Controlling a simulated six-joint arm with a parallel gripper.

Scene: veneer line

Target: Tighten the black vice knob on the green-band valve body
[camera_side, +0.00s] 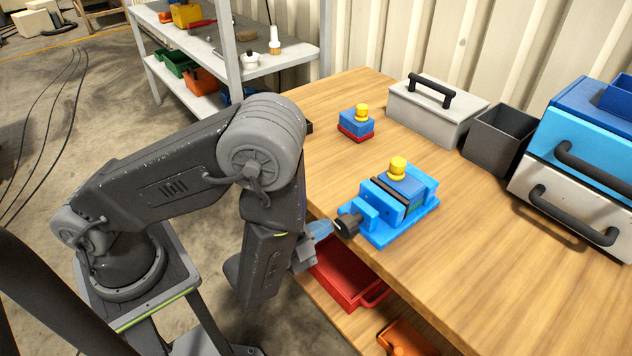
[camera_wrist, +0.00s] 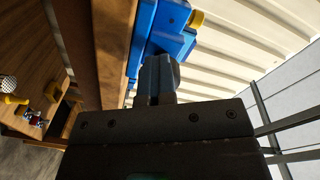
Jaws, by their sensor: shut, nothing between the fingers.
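A blue vice (camera_side: 388,232) sits near the front edge of the wooden table. Its jaws are around a blue valve body (camera_side: 402,180) with a yellow top; a thin greenish strip shows low on the body. The black vice knob (camera_side: 347,223) sticks out from the vice's left end, over the table edge. My gripper (camera_side: 322,230) is shut and empty, its tips right beside the knob; I cannot tell whether they touch. In the wrist view the blue vice (camera_wrist: 160,28) lies ahead of my gripper, and a dark grey form before it blends knob and fingertips.
A second blue valve body (camera_side: 356,124) with a red band and yellow top stands farther back. A grey lidded box (camera_side: 435,112), a dark open bin (camera_side: 497,140) and a blue-and-white drawer case (camera_side: 575,165) line the back. A red bin (camera_side: 345,278) is below the table edge.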

